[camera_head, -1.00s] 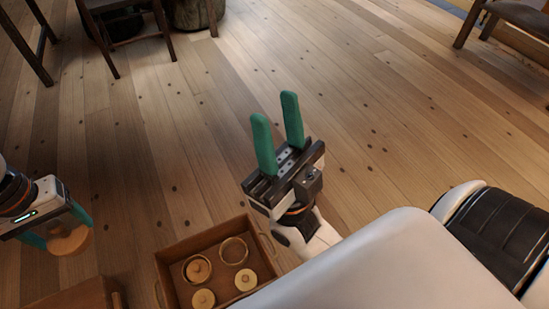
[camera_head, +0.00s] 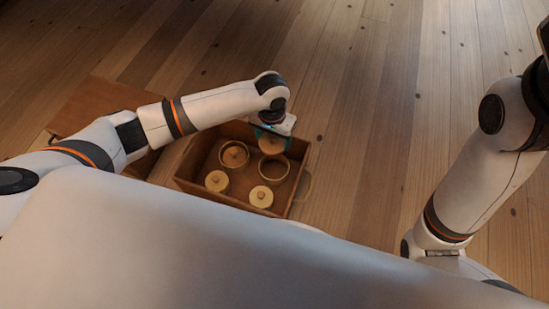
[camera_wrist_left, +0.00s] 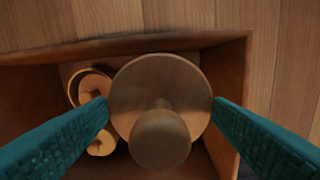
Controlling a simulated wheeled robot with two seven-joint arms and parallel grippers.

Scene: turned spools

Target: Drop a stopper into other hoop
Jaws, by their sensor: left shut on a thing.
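My left gripper (camera_head: 271,142) is shut on a round wooden stopper (camera_head: 270,147) and holds it above the far right part of a wooden tray (camera_head: 183,166). In the left wrist view the teal fingers grip the stopper (camera_wrist_left: 160,75) by its disc edges, knob towards the camera. Below it in the head view is an empty hoop (camera_head: 288,172), partly covered by the held stopper; in the wrist view it is hidden. The other hoop (camera_head: 234,165) has a stopper (camera_head: 234,154) inside. Two more stoppers (camera_head: 217,181) (camera_head: 261,196) lie nearer in the tray. My right gripper is out of view.
A brown wooden box or stand (camera_head: 105,103) is at the left, partly behind my left arm. Open plank floor (camera_head: 370,130) lies to the right.

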